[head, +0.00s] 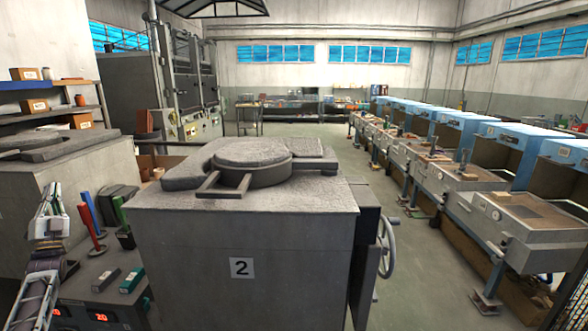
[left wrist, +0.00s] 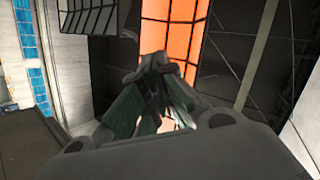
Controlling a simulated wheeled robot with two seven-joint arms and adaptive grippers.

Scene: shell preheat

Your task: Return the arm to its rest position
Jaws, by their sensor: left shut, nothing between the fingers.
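My left arm comes in at the lower left of the head view, with its gripper (head: 50,196) raised and pointing up beside the control box. In the left wrist view the fingers of this gripper (left wrist: 165,68) are together and hold nothing. An orange panel and dark structure lie beyond the fingertips there. My right gripper does not show.
A large grey furnace (head: 190,250) marked 2 stands in the middle, with a round lid (head: 240,152) on top and a handwheel (head: 386,248) on its right. Another furnace (head: 75,165) stands at left. Workbenches (head: 455,195) line the right. Floor is clear between.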

